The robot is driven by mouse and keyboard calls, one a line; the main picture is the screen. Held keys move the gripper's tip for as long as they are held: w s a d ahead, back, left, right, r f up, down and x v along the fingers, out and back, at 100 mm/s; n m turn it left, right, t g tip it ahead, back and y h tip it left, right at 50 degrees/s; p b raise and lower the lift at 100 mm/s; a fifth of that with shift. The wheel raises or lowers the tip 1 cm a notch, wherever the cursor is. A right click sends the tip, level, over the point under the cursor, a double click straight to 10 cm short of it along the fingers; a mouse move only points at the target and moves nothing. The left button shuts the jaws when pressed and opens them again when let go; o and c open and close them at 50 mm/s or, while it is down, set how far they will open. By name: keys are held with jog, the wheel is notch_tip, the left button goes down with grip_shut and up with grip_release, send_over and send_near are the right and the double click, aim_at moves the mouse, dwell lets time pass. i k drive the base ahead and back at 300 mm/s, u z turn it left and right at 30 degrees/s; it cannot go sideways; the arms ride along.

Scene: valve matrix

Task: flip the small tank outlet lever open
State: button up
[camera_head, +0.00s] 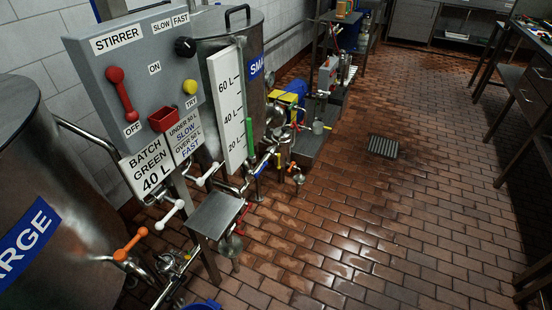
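My gripper is not in view.
A grey stirrer panel (140,70) stands in front of the small tank. The large tank (45,190) fills the left edge, near an orange lever (130,245) and white levers (170,214). A small metal shelf (214,213) juts out. Wet brick floor (380,220) is clear at right.

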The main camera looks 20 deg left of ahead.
aim_at(266, 163)
jog(key=i, duration=0.85)
jog(key=u, duration=1.4)
jog(key=k, duration=1)
jog(key=z, duration=0.7)
jog(key=i, duration=1.25)
